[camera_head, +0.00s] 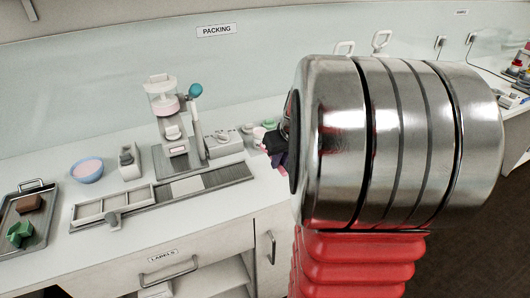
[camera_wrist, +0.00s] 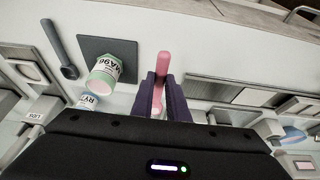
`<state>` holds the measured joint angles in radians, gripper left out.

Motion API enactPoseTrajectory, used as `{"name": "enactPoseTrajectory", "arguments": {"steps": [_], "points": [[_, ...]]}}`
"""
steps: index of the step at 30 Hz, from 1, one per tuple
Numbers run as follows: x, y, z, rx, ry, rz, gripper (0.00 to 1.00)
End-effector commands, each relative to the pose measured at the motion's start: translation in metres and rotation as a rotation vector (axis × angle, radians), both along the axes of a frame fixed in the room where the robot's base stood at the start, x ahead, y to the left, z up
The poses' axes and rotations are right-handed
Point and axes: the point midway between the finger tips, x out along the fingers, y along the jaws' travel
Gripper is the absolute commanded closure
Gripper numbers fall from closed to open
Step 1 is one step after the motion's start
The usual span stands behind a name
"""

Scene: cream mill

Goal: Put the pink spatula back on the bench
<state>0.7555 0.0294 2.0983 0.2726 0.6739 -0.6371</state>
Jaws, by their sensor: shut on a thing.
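The pink spatula (camera_wrist: 160,66) is upright in the wrist view, held between the two dark purple fingers of my gripper (camera_wrist: 159,88). The white bench (camera_head: 105,243) runs along the pale wall under the PACKING sign. My gripper appears over or near its right part; I cannot tell its height above the top.
On the bench stand a press-like machine (camera_head: 170,115), a long slotted rail (camera_head: 205,187), a blue bowl (camera_head: 87,169) and a grey tray (camera_head: 37,232). The wrist view shows a green-topped labelled jar (camera_wrist: 104,76), a dark square plate (camera_wrist: 120,50) and a dark spoon-like tool (camera_wrist: 60,50).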

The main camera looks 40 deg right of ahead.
Motion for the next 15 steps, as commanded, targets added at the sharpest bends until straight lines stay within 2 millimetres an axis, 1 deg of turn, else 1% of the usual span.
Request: {"name": "enactPoseTrajectory", "arguments": {"steps": [15], "points": [[0.0050,0.0052,-0.0005,0.000,0.000,0.016,1.00]]}}
